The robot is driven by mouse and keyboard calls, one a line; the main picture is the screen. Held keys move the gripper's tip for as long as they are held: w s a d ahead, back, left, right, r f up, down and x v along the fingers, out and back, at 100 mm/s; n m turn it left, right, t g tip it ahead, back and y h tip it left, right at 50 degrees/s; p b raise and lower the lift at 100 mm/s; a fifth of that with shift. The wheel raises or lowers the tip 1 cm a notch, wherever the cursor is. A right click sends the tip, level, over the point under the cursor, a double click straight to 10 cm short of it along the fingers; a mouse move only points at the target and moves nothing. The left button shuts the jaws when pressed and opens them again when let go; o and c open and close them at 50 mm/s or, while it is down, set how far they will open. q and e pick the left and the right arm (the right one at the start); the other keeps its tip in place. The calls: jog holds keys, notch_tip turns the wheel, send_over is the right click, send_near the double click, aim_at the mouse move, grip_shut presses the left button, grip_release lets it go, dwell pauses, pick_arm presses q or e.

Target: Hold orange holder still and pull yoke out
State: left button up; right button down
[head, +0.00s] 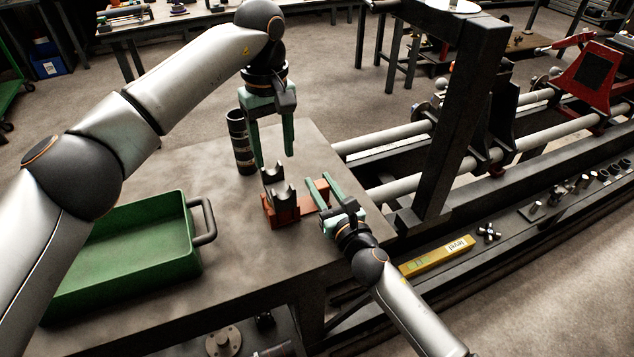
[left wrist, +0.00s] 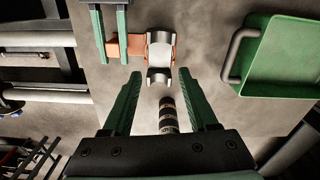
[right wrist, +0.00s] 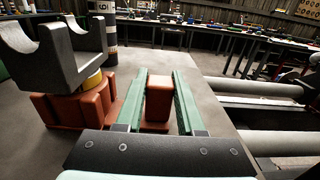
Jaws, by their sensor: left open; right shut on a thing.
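The orange holder (head: 284,213) stands on the grey table, and the grey U-shaped yoke (head: 275,183) sits upright in it. In the right wrist view the yoke (right wrist: 78,62) rests above a yellowish ring on the holder's base (right wrist: 66,110). My right gripper (head: 320,181) is shut on the holder's end block (right wrist: 159,88), to the right of the yoke. My left gripper (head: 275,160) is open, empty and pointing down just above the yoke. In the left wrist view the yoke (left wrist: 160,52) lies just past my left fingertips (left wrist: 160,75).
A black banded cylinder (head: 239,142) stands behind the holder, close to my left gripper. A green tray (head: 195,250) with a grey handle is on the table's left. The lathe's dark post (head: 460,120) and rails rise on the right. The table front is clear.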

pick_arm(q)
jog(key=shift+o, duration=1.4)
jog(key=shift+s+d+r+t, duration=0.1)
jog(key=shift+d+r+t, duration=0.1)
jog(key=shift+r+t, duration=0.2)
jog(key=shift+o, duration=1.2)
jog(key=shift+s+d+r+m+t+y, duration=0.2)
jog(key=shift+s+d+r+t, duration=0.1)
jog(key=shift+s+t, duration=0.2)
jog(key=shift+s+d+r+m+t+y, duration=0.1)
jog(key=shift+s+d+r+t+y, duration=0.15)
jog(key=shift+s+t, duration=0.2)
jog(key=m+t, duration=0.1)
jog(key=t, duration=0.1)
send_near(285, 196)
jog(key=x, duration=1.1)
jog(key=shift+a+f, duration=0.2)
jog(key=shift+f, duration=0.05)
jog(key=shift+d+r, duration=0.1)
jog(key=shift+d, duration=0.1)
grip_shut()
